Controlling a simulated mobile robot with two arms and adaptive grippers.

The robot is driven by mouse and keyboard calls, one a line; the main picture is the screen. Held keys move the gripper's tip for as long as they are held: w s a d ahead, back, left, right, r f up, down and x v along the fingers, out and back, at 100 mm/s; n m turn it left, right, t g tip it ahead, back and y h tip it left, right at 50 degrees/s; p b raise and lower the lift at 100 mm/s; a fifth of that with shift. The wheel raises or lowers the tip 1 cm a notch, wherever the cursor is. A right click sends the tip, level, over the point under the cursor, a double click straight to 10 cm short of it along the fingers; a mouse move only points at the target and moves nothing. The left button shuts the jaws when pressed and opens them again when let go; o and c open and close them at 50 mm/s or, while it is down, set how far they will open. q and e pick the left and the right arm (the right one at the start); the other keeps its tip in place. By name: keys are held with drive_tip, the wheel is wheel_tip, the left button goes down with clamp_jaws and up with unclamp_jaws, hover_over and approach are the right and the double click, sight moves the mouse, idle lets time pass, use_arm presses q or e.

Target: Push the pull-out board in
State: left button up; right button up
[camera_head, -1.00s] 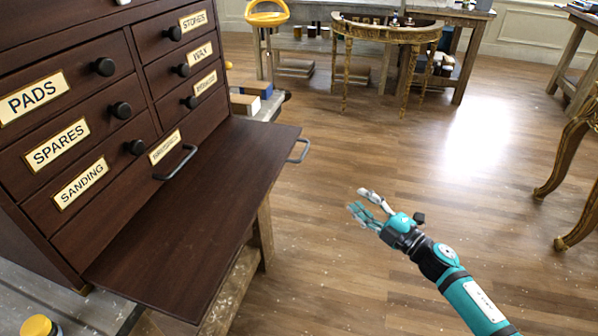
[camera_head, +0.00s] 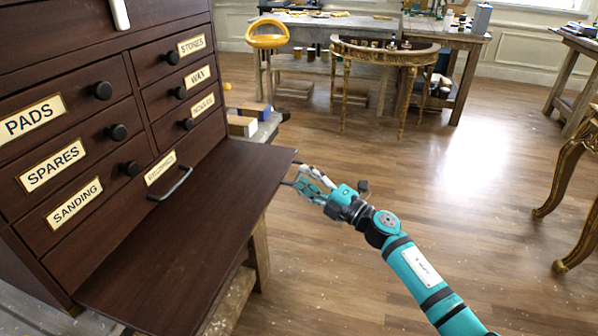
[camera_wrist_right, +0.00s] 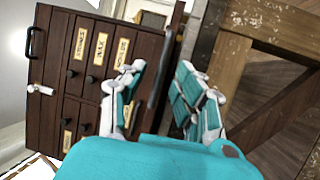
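The pull-out board (camera_head: 190,235) is a dark brown panel. It sticks out to the right from the lower part of the dark wooden cabinet (camera_head: 75,225). My right gripper (camera_head: 305,178) is at the far end of the board's outer edge, where its fingers largely hide the edge handle. In the right wrist view, the gripper's fingers (camera_wrist_right: 163,72) are apart, with the dark board edge and handle area between them. I cannot tell whether they touch it. My left gripper is not in view.
Labelled drawers with round black knobs fill the cabinet front, with a drawer handle (camera_head: 172,184) above the board.

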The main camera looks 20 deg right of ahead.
drive_tip(key=shift+x, duration=1.3)
clamp_jaws()
